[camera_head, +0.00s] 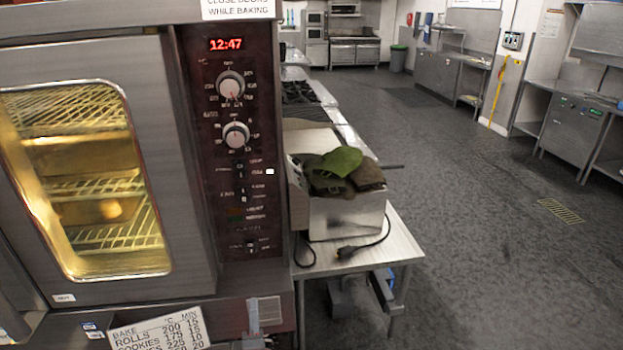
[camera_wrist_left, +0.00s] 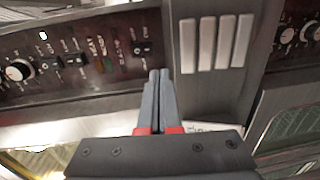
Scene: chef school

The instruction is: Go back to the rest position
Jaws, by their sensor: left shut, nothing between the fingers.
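My left gripper (camera_wrist_left: 159,76) shows clearly in the left wrist view. Its two grey fingers are closed together with nothing between them, red at their bases. The fingertips point toward the front of the oven, beside a panel with pale vertical slots (camera_wrist_left: 216,43). I cannot tell the exact gap to the oven. In the head view the left gripper is hard to make out near the oven's lower front. My right gripper is in neither view.
The large oven (camera_head: 190,295), with knobs and a lit window, fills the left. Beside it a metal table (camera_head: 402,245) carries a steel appliance (camera_head: 345,215) with green and brown cloths (camera_head: 338,168) on top. Open grey floor (camera_head: 480,230) lies to the right, with counters (camera_head: 572,130) beyond.

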